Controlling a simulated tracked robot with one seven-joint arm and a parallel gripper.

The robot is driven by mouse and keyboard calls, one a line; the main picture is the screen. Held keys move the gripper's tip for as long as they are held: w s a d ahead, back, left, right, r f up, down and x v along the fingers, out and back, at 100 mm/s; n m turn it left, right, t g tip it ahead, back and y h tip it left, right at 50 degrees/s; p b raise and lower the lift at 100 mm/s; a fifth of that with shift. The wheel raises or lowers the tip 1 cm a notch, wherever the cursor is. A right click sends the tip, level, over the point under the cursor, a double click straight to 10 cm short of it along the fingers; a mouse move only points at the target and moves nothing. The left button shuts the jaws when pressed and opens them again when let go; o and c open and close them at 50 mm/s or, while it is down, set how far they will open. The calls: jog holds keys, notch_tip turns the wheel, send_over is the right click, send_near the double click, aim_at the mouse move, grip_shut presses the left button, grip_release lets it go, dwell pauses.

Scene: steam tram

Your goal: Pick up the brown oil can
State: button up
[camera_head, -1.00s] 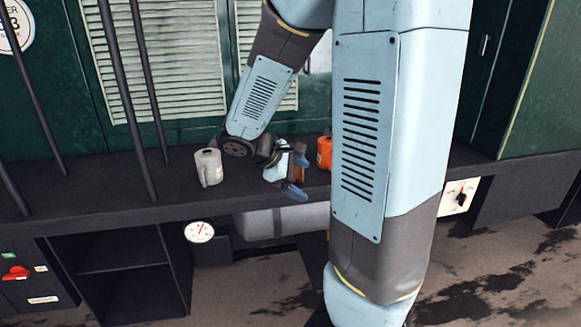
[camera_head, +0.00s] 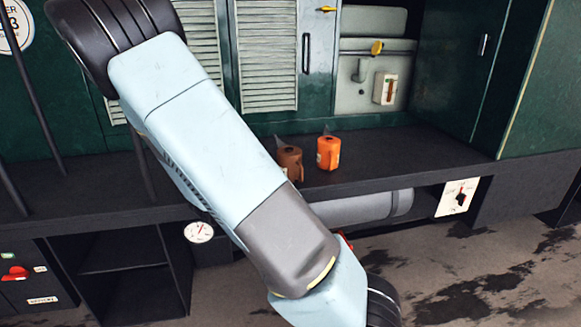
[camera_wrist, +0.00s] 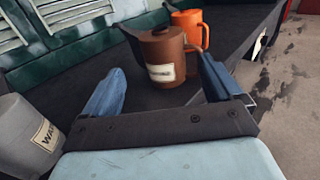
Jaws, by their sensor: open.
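The brown oil can (camera_head: 290,160) stands upright on the dark shelf (camera_head: 400,160); its lower left is hidden by my arm in the head view. The wrist view shows the can (camera_wrist: 165,52) with a pale label, spout to the left and handle to the right. My gripper (camera_wrist: 160,68) is open and empty, with its blue fingers to either side of the can's lower part in that view. I cannot tell whether a finger touches the can. In the head view my gripper is hidden behind my arm.
An orange can (camera_head: 328,152) stands close to the right of the brown can, and behind it in the wrist view (camera_wrist: 188,26). A grey labelled can (camera_wrist: 28,135) stands at the lower left of the wrist view. A louvred green wall (camera_head: 265,60) backs the shelf.

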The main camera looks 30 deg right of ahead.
aim_at(287, 155)
jog(key=x, duration=1.3)
jog(key=shift+d, duration=0.3)
grip_shut()
dwell(0.5)
jog(key=shift+s, duration=0.1)
